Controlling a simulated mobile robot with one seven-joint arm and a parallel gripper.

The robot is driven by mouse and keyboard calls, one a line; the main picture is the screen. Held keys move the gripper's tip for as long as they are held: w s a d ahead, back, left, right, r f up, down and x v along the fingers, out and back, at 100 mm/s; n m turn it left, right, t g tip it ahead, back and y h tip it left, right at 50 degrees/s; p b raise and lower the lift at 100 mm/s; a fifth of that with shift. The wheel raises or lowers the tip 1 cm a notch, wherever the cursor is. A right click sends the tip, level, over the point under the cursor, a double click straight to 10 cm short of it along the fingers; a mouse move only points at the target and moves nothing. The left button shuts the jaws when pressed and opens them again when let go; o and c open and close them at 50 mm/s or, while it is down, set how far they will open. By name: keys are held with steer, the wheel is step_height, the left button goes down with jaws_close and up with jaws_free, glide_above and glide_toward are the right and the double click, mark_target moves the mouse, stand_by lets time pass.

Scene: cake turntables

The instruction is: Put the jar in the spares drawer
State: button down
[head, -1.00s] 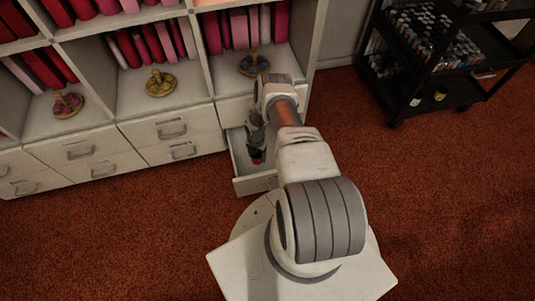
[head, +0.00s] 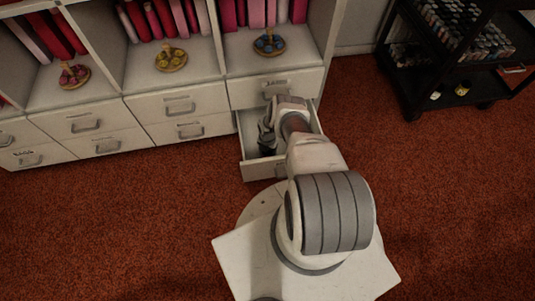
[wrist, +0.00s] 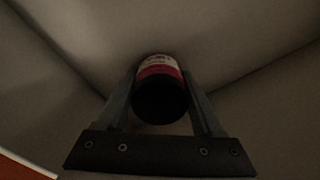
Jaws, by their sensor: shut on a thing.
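The jar (wrist: 160,88) has a red and white label and a dark end facing the wrist camera. My gripper (wrist: 162,103) is shut on it, one finger on each side. In the head view my gripper (head: 266,146) reaches down inside an open lower drawer (head: 264,170), below the right-hand shelf bay. The drawer's label is not readable to me there. Pale drawer surfaces surround the jar in the wrist view; I cannot tell if it touches the floor. My arm mostly hides the jar in the head view.
A closed drawer (head: 275,88) sits directly above the open one. More closed drawers (head: 180,104) lie to the left. Small turntables with yellow (head: 171,60), blue (head: 269,45) and pink pieces (head: 74,76) stand on the shelves. A black cart (head: 440,85) stands at right on red carpet.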

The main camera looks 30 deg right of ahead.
steer(key=shift+c, duration=0.2)
jaws_free()
steer(key=shift+r, duration=0.15)
